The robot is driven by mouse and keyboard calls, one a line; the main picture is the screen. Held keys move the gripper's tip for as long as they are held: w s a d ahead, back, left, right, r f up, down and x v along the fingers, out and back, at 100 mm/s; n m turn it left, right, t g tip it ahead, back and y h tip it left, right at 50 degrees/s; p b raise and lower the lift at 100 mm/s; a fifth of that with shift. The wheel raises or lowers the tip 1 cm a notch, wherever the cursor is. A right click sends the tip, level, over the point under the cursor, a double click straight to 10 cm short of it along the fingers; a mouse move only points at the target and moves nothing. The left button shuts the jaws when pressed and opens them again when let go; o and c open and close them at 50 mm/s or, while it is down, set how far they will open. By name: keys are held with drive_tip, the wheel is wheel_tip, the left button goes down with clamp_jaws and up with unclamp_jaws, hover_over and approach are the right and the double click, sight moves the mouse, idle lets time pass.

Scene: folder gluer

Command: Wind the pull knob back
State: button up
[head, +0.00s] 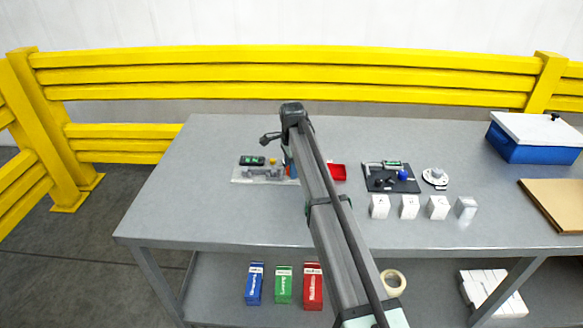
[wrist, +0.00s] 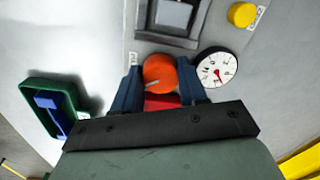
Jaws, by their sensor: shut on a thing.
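An orange round knob (wrist: 159,72) with a short pale mark sits between the two dark blue fingers of my gripper (wrist: 160,80) in the wrist view. The gripper is shut on it, one finger on each side. A red part (wrist: 163,102) shows just below the knob between the fingers. A white round dial (wrist: 217,70) with a red needle is right of the knob. In the head view my arm hides the knob and the fingertips, over the right end of a light grey panel (head: 241,178).
In the wrist view, a yellow button (wrist: 242,14) and a grey framed part (wrist: 173,18) lie above the knob. A green tray (wrist: 37,90) with a blue piece is at left. In the head view, a black board (head: 412,186) and several white boxes (head: 409,207) stand right of my arm.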

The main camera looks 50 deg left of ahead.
drive_tip(key=o, duration=0.8)
wheel_tip(320, 180, up, 14)
drive_tip(key=shift+d, duration=0.15)
drive_tip(key=shift+s, duration=0.1)
